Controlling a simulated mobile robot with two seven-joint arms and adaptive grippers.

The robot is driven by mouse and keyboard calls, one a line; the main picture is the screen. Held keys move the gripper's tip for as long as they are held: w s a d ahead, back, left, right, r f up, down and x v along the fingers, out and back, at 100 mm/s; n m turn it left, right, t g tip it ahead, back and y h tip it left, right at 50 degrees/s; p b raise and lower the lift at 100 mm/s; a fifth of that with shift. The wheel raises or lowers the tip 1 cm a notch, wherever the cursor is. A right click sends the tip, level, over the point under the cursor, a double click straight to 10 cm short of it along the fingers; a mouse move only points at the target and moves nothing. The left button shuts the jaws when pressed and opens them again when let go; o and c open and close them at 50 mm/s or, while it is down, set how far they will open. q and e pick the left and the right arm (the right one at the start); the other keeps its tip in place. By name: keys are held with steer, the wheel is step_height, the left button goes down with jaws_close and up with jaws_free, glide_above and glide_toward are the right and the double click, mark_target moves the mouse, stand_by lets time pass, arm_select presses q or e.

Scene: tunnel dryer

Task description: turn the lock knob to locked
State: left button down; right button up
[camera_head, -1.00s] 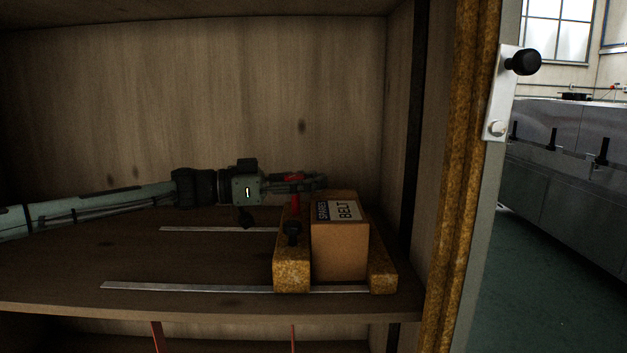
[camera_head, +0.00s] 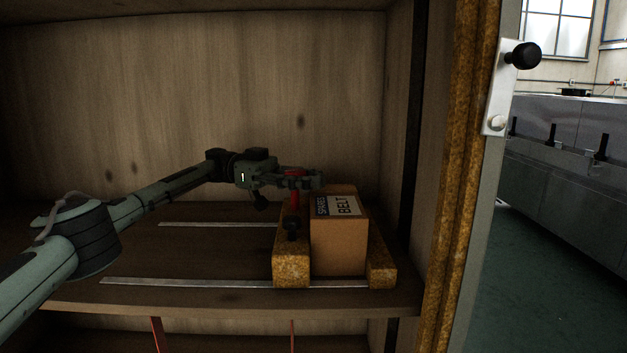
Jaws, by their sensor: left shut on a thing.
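My left gripper (camera_head: 304,179) reaches in from the left over the shelf. Its fingers are shut on an upright red handle (camera_head: 295,197), which stands on a speckled brown block (camera_head: 292,270). The fingers hide part of the handle's top. A black knob (camera_head: 292,223) sits on the same block, just in front of the red handle and apart from the fingers. No lock marking is readable, so I cannot tell the knob's setting. My right gripper is not in view.
A cardboard box (camera_head: 338,245) labelled "SPARES BELT" stands between that block and a second brown block (camera_head: 382,272). Two metal strips run along the shelf (camera_head: 190,257); its left part is clear. A door edge with a metal plate (camera_head: 500,90) and black knob (camera_head: 523,55) is at right.

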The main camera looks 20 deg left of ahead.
arm_select(q)
steer(key=shift+s+g, duration=0.1)
steer(key=shift+g, duration=0.2)
steer(key=c, duration=1.1)
jaws_free()
steer(key=shift+o, duration=0.2)
steer(key=shift+r, duration=0.1)
step_height(320, 180, up, 10)
steer(key=shift+o, duration=0.2)
